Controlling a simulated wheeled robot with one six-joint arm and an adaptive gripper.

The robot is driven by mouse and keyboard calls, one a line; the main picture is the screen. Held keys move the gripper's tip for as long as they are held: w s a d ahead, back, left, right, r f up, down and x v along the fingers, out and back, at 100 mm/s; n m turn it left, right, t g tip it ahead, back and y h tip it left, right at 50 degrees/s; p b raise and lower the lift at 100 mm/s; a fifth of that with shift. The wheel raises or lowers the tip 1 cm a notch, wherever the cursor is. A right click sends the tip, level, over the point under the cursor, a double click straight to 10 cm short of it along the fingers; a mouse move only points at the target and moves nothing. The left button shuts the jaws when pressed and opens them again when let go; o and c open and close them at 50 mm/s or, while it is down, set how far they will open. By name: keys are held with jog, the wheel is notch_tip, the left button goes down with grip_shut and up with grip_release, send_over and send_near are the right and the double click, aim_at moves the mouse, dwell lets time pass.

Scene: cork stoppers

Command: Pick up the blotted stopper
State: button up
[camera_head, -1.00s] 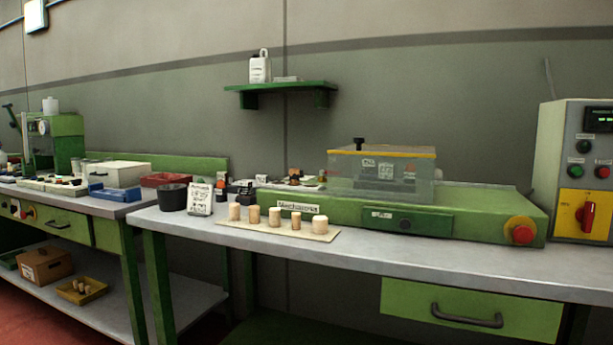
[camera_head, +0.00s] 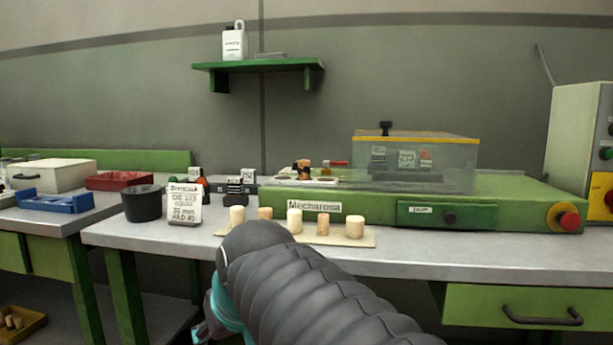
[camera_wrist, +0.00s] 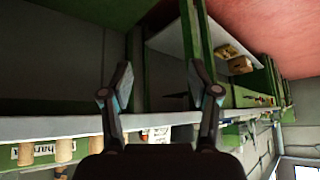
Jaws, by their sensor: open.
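Several pale cork stoppers stand upright in a row on a thin tan board (camera_head: 366,241) on the grey bench. They include a left one (camera_head: 237,218), a middle one (camera_head: 294,221), a darker tan one (camera_head: 323,225) and a right one (camera_head: 355,227). I cannot make out a blot on any of them. Some stoppers also show at the lower left of the wrist view (camera_wrist: 65,150). My gripper (camera_wrist: 164,92) is open and empty, its fingers apart from the stoppers. In the head view my arm hides part of the board's front.
A black cup (camera_head: 142,204) and a printed sign (camera_head: 184,206) stand left of the board. Behind it is a green machine (camera_head: 380,208) with a clear cover (camera_head: 440,165). A blue tray (camera_head: 54,203) lies on the left bench. The bench right of the board is clear.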

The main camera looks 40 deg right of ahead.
aim_at(305, 163)
jog(key=w+d+r+b, duration=0.1)
jog(key=w+d+r, duration=0.2)
jog(key=d+r, duration=0.1)
jog(key=w+d+r+m+t+h+b, duration=0.1)
jog(key=w+d+r, duration=0.2)
jog(key=d+r, duration=0.2)
jog(key=w+d+r+m+t+h+b, duration=0.1)
jog(key=w+d+r, duration=0.2)
jog(key=d+r, duration=0.1)
jog(key=shift+w+d+r, duration=0.1)
jog(key=shift+d+r, duration=0.3)
jog(key=shift+r, duration=0.25)
jog(key=w+d+r+m+t+h+b, duration=0.2)
jog(key=d+r+h, duration=0.1)
jog(key=d+r, duration=0.9)
jog(key=x, duration=0.9)
jog(key=s+d+f+x, duration=0.1)
jog(key=x, duration=0.4)
jog(key=shift+f+b, duration=0.1)
jog(key=shift+b, duration=0.3)
jog(key=c, duration=0.9)
